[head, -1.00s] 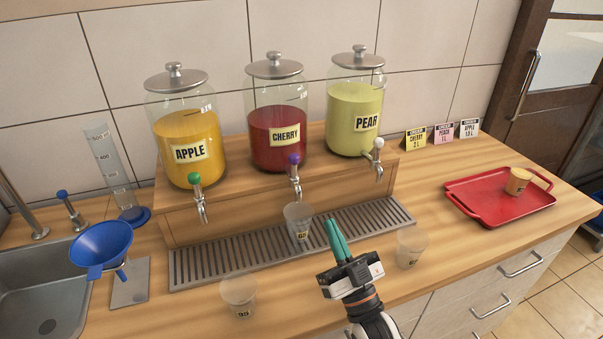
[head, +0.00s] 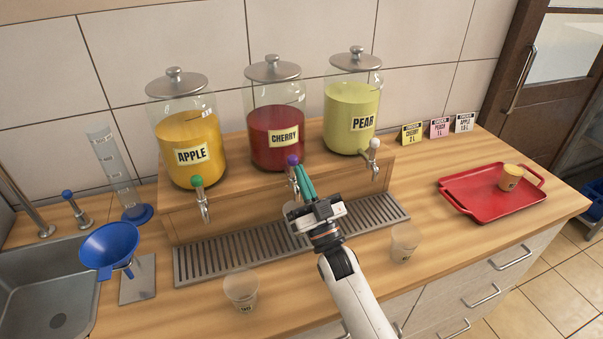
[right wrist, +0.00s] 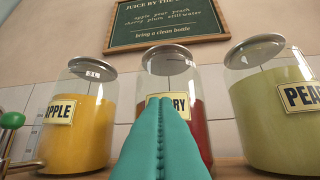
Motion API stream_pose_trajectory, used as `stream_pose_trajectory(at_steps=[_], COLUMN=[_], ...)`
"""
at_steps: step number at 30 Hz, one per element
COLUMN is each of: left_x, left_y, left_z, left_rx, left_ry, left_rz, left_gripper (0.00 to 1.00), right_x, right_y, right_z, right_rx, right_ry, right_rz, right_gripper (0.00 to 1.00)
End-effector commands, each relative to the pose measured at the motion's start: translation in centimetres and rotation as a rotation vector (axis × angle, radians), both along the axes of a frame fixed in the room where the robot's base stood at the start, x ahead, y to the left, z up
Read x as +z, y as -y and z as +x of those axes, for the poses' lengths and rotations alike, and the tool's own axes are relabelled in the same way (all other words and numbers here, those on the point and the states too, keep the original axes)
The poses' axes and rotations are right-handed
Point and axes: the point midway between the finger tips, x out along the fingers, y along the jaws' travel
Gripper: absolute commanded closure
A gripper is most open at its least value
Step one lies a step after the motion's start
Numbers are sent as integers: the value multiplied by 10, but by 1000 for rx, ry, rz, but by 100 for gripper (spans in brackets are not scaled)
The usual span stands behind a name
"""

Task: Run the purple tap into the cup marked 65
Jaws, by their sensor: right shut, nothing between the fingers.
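The purple tap knob (head: 292,160) is on the tap of the jar labelled CHERRY (head: 278,132), which holds red juice. My right gripper (head: 299,172) is shut and empty, its teal fingertips right at the purple knob; I cannot tell if they touch. In the right wrist view the shut fingers (right wrist: 165,110) cover part of the CHERRY jar (right wrist: 188,90). A clear cup (head: 288,210) stands on the drip grate under this tap, mostly hidden behind my gripper, its mark hidden. The tap's spout is partly hidden too. My left gripper is not in view.
APPLE (head: 190,140) and PEAR (head: 352,115) jars flank it. Clear cups stand front left (head: 241,290) and right (head: 404,243); their marks are hard to read. A red tray (head: 480,205) holds a filled cup (head: 510,177). A blue funnel (head: 110,246) is beside the sink.

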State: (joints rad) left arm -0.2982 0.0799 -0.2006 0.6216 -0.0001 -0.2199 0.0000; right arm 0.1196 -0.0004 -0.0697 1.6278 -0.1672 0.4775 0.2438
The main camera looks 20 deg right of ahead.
Motion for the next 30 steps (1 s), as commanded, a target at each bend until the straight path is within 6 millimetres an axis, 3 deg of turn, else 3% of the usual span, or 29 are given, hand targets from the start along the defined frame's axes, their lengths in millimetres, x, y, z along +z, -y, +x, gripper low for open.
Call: stream_pose_trajectory(at_steps=[14,30], left_x=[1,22], left_y=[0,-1], left_z=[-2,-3], left_rx=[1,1], left_ry=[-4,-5], left_rz=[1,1], left_gripper=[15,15], right_x=[0,5], right_y=[-1,-1], right_z=[4,7], right_rx=[0,1], right_ry=[-1,-92], right_rz=[0,-4], right_gripper=[100,100])
